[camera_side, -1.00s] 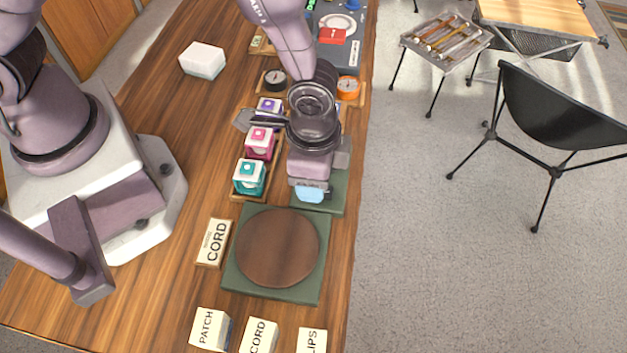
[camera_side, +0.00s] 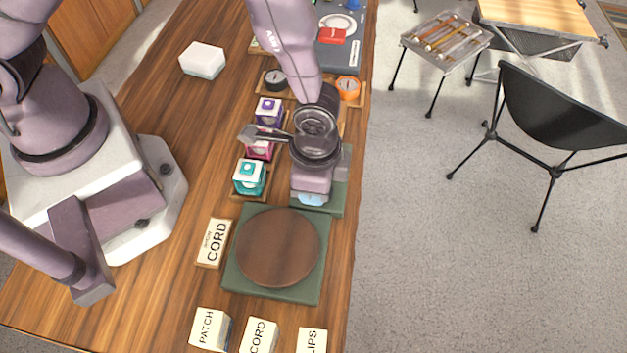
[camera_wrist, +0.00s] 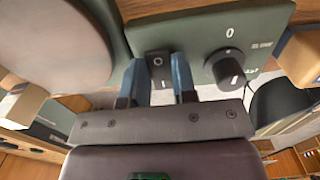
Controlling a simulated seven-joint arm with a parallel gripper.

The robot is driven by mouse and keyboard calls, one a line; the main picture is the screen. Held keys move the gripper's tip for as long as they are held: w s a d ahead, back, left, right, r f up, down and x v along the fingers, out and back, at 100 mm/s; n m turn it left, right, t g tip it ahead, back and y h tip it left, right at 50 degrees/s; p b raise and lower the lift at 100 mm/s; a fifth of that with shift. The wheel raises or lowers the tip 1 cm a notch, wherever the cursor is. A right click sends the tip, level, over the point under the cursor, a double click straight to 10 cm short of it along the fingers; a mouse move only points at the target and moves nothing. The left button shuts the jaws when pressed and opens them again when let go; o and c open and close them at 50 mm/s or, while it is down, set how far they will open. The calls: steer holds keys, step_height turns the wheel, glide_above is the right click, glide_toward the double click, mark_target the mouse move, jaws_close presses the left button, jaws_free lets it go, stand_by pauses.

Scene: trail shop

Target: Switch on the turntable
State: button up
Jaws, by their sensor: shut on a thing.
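The turntable has a brown round disc (camera_side: 278,247) on a green base (camera_side: 312,290). Its disc also shows at the upper left of the wrist view (camera_wrist: 50,45). My gripper (camera_side: 312,199) is down at the panel. In the wrist view its blue fingers (camera_wrist: 159,82) are shut on the rocker switch, one on each side. In the side view my gripper hides the switch.
Teal (camera_side: 249,177), pink (camera_side: 260,148) and purple (camera_side: 269,111) boxes stand close left of my gripper. A CORD block (camera_side: 213,243) lies left of the turntable, and labelled blocks (camera_side: 259,336) stand at the near edge. The table's right edge is close.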

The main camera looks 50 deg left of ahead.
steer(key=shift+w+g+y, duration=0.1)
steer(key=shift+g+y, duration=0.2)
steer(key=o, duration=0.9)
steer(key=shift+r, duration=0.1)
steer(key=r, duration=0.8)
steer(key=w+d+r, duration=0.1)
steer(key=r, duration=0.3)
steer(key=shift+r, duration=0.4)
